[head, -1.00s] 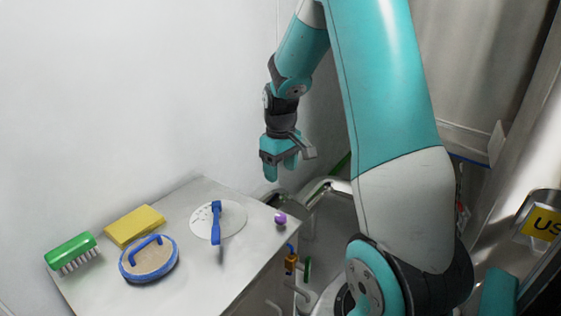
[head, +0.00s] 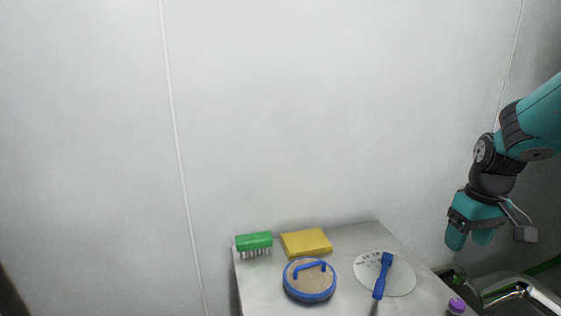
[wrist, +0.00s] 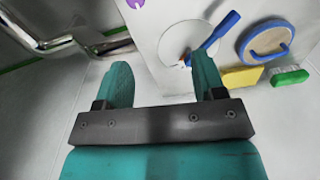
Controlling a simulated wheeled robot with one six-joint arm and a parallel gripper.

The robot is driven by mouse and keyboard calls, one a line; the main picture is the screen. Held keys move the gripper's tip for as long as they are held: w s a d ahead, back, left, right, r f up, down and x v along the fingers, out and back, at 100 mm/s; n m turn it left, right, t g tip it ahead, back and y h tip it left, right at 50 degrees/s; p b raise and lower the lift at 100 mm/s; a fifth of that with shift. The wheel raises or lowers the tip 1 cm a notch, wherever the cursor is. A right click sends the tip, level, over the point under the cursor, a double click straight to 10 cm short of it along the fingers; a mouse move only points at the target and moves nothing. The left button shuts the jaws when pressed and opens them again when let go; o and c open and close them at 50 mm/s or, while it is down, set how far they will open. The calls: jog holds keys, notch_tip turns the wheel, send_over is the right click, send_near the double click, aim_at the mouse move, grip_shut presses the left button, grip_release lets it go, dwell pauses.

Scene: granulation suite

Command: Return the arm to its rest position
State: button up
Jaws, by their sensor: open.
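My gripper (head: 470,238) hangs from my teal arm at the right of the head view, its fingers pointing down, above and to the right of the steel table (head: 345,240). In the wrist view my gripper (wrist: 160,80) shows two teal fingers spread apart with nothing between them. It is apart from the items on the table.
The table holds a green brush (head: 254,241), yellow sponge (head: 306,242), blue-rimmed round pad (head: 310,281), white disc (head: 400,279) with a blue-handled tool (head: 384,272), and purple knob-like item (head: 456,306). Steel pipework (head: 520,289) lies at right. A bare wall (head: 300,110) stands behind.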

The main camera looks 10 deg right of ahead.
jog(key=s+a+r+n+y, duration=0.1)
jog(key=s+a, duration=0.3)
jog(key=a, duration=0.4)
jog(key=s+a+r+n+y, duration=0.1)
jog(key=s+a+r+n, duration=0.1)
jog(key=a, duration=0.6)
jog(key=s+a+r+n+y, duration=0.1)
jog(key=s+a+r+n, duration=0.1)
jog(key=s+a, duration=0.4)
jog(key=a+r, duration=0.1)
jog(key=a, duration=0.2)
jog(key=shift+s+r, duration=0.4)
jog(key=shift+n+y, duration=0.5)
jog(key=shift+n, duration=0.2)
jog(key=s+a, duration=0.2)
jog(key=s, duration=0.1)
jog(key=s+a, duration=0.1)
jog(key=s, duration=0.1)
jog(key=shift+s+a+r, duration=0.25)
jog(key=shift+c, duration=0.2)
